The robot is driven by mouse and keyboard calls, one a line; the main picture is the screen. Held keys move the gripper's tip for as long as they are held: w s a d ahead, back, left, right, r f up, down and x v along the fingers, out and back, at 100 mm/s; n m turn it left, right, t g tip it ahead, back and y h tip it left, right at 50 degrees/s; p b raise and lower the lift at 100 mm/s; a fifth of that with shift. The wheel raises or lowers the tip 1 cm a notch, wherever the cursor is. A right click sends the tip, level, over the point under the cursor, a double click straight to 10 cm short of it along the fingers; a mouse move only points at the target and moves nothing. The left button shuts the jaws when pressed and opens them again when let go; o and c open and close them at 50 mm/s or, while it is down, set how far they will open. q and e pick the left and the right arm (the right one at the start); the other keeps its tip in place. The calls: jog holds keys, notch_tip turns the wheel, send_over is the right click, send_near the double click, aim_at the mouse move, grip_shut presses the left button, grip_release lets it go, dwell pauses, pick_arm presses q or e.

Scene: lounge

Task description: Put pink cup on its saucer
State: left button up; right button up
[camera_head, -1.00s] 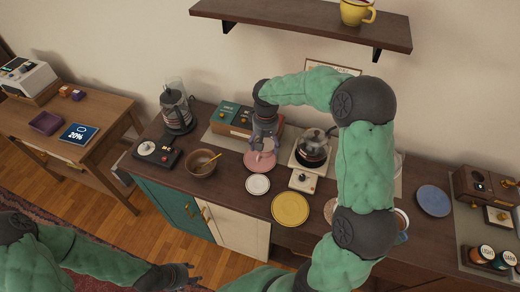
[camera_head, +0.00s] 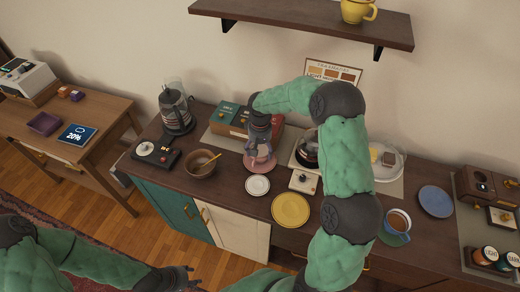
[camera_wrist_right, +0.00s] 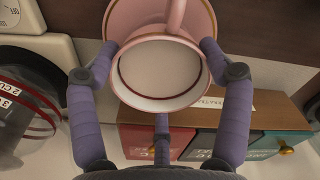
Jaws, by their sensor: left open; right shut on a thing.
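The pink cup (camera_wrist_right: 160,72) shows in the right wrist view between the fingers of my right gripper (camera_wrist_right: 160,75), its open top facing the camera. My right gripper (camera_head: 258,155) is shut on it. The pink saucer (camera_head: 261,167) lies on the counter under this gripper; its rim also shows past the cup in the wrist view (camera_wrist_right: 204,14). The cup is over the saucer; I cannot tell whether they touch. In the head view the gripper mostly hides the cup. My left gripper (camera_head: 187,280) is open and empty, low in front of the counter.
A white saucer (camera_head: 257,185) and a yellow plate (camera_head: 290,210) lie in front of the pink saucer. A brown bowl (camera_head: 201,164) is to the left, a coffee pot (camera_head: 306,149) to the right. A box (camera_head: 231,117) stands behind the gripper. A blue saucer (camera_head: 394,239) is further right.

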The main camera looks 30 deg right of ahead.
jog(key=shift+f, duration=0.15)
jog(key=o, duration=1.2)
jog(key=shift+r, duration=0.45)
notch_tip(320, 180, up, 12)
jog(key=shift+f+p, duration=0.25)
jog(key=shift+p, duration=0.75)
